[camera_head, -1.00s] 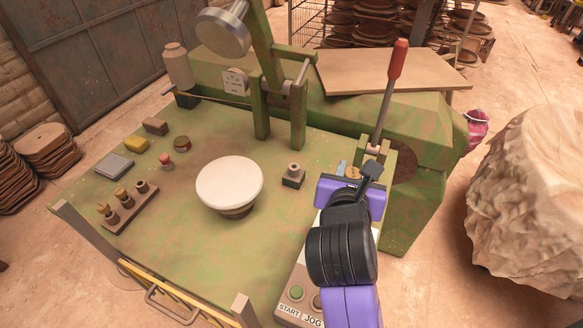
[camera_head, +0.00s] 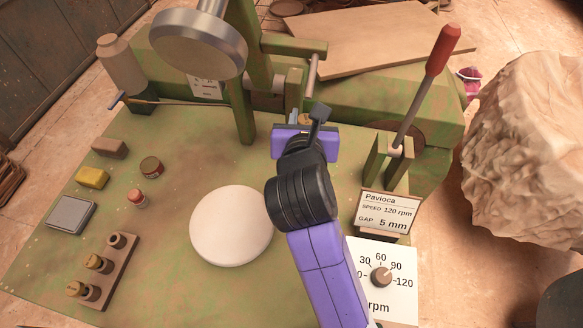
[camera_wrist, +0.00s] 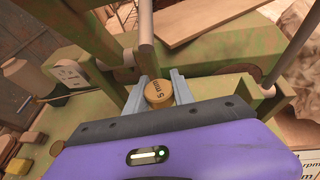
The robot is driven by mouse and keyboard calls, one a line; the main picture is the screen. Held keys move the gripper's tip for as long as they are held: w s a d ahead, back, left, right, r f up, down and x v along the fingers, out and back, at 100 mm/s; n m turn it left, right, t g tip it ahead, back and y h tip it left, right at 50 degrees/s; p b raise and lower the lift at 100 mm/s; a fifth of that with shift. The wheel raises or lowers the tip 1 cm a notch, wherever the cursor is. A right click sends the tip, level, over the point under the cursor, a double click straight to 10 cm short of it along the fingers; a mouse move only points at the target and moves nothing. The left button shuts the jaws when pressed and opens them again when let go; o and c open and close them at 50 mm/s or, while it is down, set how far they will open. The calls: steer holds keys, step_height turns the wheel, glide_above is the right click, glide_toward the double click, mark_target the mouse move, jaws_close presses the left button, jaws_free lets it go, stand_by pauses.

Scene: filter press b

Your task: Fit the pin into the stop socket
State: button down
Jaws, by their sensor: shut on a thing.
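My gripper (camera_wrist: 158,88) is shut on the pin (camera_wrist: 158,93), whose round brass-coloured top is marked "5 mm". The pin stands between the two grey fingers in the wrist view. In the head view my gripper (camera_head: 299,119) is over the green table, left of the red-handled lever and near the press's upright posts; a bit of the pin (camera_head: 306,119) shows there. The pin's lower end is hidden. I cannot make out the stop socket now; my arm or gripper probably covers it.
A white disc (camera_head: 231,226) lies left of my arm. A rack (camera_head: 107,271) with two brass-topped pins is at the lower left. The red-handled lever (camera_head: 421,95) and a sign (camera_head: 388,212) stand at right. The press posts (camera_head: 242,112) rise close behind my gripper.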

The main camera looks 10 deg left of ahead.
step_height(320, 180, down, 19)
steer(key=shift+f+b, duration=0.2)
steer(key=shift+b, duration=0.4)
steer(key=c, duration=1.1)
jaws_free()
steer(key=shift+s, duration=0.1)
steer(key=v, duration=0.7)
steer(key=shift+s+r, duration=0.1)
steer(key=shift+s, duration=0.1)
